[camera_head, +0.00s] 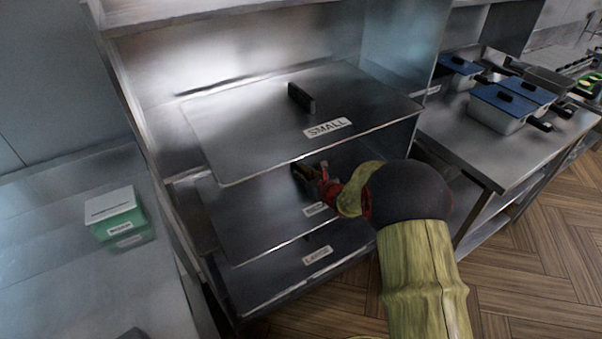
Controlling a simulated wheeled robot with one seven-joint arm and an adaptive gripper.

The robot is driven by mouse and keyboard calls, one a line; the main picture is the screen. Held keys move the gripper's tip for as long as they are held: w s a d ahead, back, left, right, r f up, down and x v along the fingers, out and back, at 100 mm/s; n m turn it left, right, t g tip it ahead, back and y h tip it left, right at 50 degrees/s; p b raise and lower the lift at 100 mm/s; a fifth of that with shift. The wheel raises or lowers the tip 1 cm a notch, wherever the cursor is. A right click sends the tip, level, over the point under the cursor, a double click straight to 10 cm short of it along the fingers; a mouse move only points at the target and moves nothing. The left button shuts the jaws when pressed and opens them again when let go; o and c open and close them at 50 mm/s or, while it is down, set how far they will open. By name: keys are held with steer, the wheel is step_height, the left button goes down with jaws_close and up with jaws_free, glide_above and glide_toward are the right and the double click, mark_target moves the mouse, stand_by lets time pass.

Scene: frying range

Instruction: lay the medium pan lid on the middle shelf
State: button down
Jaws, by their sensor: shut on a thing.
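The medium pan lid (255,212) is a flat, dark metal plate at the middle level of the rack, partly under the top plate. Its front label (316,208) is too small to read surely. My gripper (308,174) reaches in from the right and is shut on the black handle of this lid. The top plate hides part of the grip and the lid's rear. I cannot tell whether the lid rests on the middle shelf or hangs just above it.
A plate labelled SMALL (250,125) with a black handle lies above, close over my gripper. A surface labelled LARGE (275,272) lies below. A green box (116,214) stands on the left counter. Blue-lidded pans (497,112) stand on the right counter.

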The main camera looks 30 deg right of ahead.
steer(key=shift+s+f, duration=0.1)
steer(key=shift+f, duration=0.1)
steer(key=c, duration=1.8)
jaws_free()
steer(key=shift+c, duration=0.2)
steer(key=shift+o, duration=0.5)
steer(key=shift+o, duration=1)
steer(key=shift+f, duration=0.1)
steer(key=shift+r, duration=0.2)
steer(key=shift+r+p, duration=1.95)
steer(key=shift+r, duration=1.45)
